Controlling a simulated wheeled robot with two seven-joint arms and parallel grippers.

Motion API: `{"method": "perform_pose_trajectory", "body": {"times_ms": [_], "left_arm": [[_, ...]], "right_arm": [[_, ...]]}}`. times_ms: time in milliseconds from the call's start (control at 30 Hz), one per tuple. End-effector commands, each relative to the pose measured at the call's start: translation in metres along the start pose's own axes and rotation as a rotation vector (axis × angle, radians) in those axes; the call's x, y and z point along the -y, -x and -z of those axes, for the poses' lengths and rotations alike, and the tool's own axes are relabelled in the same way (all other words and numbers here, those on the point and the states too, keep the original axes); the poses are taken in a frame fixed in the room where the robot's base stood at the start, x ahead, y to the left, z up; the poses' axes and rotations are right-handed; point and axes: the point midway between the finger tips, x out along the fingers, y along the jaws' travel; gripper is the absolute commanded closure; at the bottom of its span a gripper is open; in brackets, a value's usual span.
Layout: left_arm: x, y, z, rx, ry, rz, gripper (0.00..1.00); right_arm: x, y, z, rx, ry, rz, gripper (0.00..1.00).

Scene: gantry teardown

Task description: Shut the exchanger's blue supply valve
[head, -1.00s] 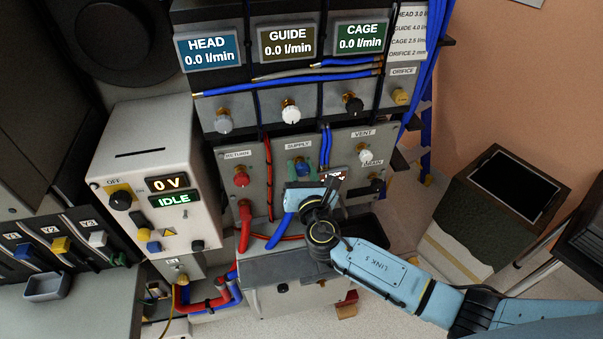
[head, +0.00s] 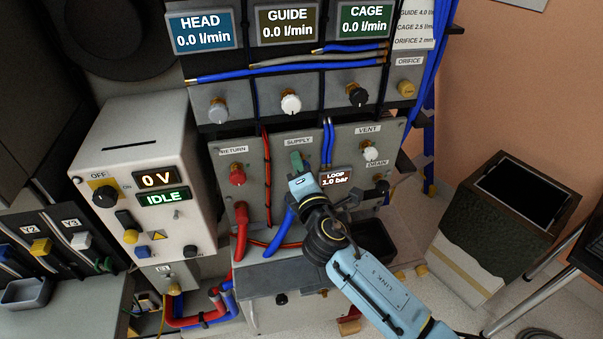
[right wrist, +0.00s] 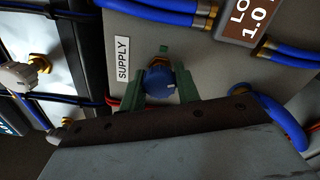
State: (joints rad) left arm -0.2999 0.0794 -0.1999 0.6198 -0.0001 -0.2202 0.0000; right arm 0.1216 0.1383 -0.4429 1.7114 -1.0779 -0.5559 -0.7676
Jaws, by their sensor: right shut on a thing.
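The blue supply valve knob (right wrist: 160,83) sits on the grey exchanger panel (right wrist: 100,65), beside the SUPPLY label (right wrist: 122,59). My right gripper (right wrist: 161,88) is shut on this knob, with one green finger on each side of it. In the head view my right gripper (head: 299,165) reaches the panel just below the SUPPLY label, and its body hides the knob there. A display (head: 335,178) right of the gripper reads LOOP 1.0 bar. My left gripper is not in view.
The red return knob (head: 237,174) is left of the gripper; the white vent knob (head: 371,152) is to the right. A blue hose (head: 283,229) and a red hose (head: 241,230) run below. The power box (head: 150,175) stands at left, reading 0 V and IDLE.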

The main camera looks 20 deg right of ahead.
Motion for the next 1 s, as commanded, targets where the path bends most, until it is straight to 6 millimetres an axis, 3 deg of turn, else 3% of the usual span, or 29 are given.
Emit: {"method": "perform_pose_trajectory", "body": {"times_ms": [500, 1000], "left_arm": [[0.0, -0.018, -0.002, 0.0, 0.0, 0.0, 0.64], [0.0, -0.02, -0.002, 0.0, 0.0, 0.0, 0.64]], "right_arm": [[0.001, 0.0, 0.0, 0.001, -0.35, 0.001, 0.91], [0.0, 0.0, 0.0, -0.001, -0.422, 0.002, 0.91]]}}
